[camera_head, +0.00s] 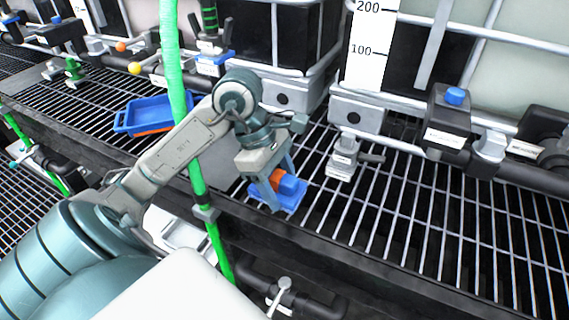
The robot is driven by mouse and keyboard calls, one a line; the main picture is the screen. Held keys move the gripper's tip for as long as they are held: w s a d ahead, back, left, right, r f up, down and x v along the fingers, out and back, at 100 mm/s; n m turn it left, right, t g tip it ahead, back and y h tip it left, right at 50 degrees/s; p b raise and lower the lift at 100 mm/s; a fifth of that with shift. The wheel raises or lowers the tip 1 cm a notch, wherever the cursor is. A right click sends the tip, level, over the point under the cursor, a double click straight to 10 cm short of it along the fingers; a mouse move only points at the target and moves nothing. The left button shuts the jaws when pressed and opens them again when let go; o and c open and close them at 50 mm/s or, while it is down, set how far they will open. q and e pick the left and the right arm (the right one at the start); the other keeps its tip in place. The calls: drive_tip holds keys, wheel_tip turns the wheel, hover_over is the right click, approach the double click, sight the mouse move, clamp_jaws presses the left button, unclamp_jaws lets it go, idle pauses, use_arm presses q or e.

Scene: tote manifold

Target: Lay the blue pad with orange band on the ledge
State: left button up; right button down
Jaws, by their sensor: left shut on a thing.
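The blue pad with orange band (291,187) is between the fingers of my left gripper (278,184), which is shut on it. The pad has a flat blue base and a raised blue part with orange beside it. It is over the front part of the grated ledge (391,238), near the dark front edge. I cannot tell whether its base touches the bars. The fingers hide part of the pad. My right gripper is not in view.
A blue tray (155,114) with orange below sits on the grating to the left. A green hose (170,60) runs down in front of the ledge. A grey valve (344,158) stands right of the pad. White tanks and pipes line the back. Grating at right is clear.

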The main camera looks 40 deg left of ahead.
use_arm(q)
drive_tip(key=w+a, duration=0.2)
drive_tip(key=w, duration=0.1)
drive_tip(key=w+a, duration=0.2)
drive_tip(key=w, duration=0.1)
drive_tip(key=w+a, duration=0.2)
drive_tip(key=w, duration=0.1)
drive_tip(key=shift+a+f+p, duration=0.35)
drive_tip(key=shift+f, duration=0.05)
drive_tip(key=shift+w+a+f, duration=0.1)
drive_tip(key=shift+w, duration=0.05)
drive_tip(key=shift+f, duration=1.7)
drive_tip(key=shift+f, duration=0.1)
drive_tip(key=shift+f+b, duration=0.15)
drive_tip(key=shift+b, duration=0.15)
drive_tip(key=o, duration=0.9)
drive_tip(key=shift+o, duration=0.2)
drive_tip(key=v, duration=1.2)
drive_tip(key=shift+r+p, duration=0.25)
drive_tip(key=shift+p, duration=0.15)
